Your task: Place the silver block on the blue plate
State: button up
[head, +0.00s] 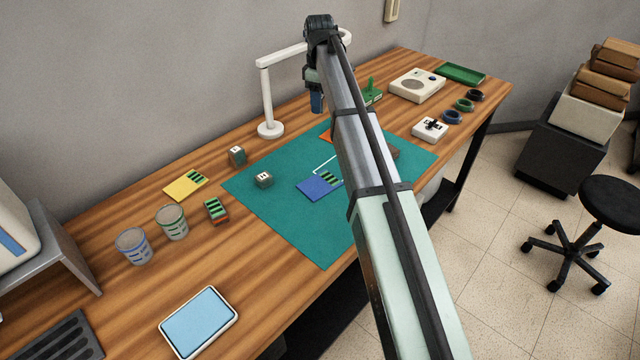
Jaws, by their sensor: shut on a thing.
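The blue plate (311,190) lies on the green mat, with dark and green stripes on its right part. My arm crosses just right of it. My gripper (317,103) hangs pointing down, above and behind the plate, near the lamp. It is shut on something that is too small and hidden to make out. A small grey block (263,180) with pale marks sits on the mat, left of the plate. A similar grey-brown block (237,156) stands near the mat's back left edge. I cannot tell which of these, if any, is the silver block.
The green mat (290,225) has free room in front. A yellow plate (181,187), a striped block (216,211) and two cups (172,223) stand left. A white lamp (268,128) rises behind. An orange plate (327,136) and a brown item (393,152) are partly hidden by my arm.

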jog(key=s+a, duration=0.3)
jog(key=s, duration=0.5)
jog(key=m, duration=0.4)
send_over(320, 184)
jog(key=shift+f, duration=6.25)
jog(key=shift+f, duration=0.1)
jog(key=o, duration=1.2)
jog(key=shift+c, duration=0.2)
notch_tip(320, 184, up, 12)
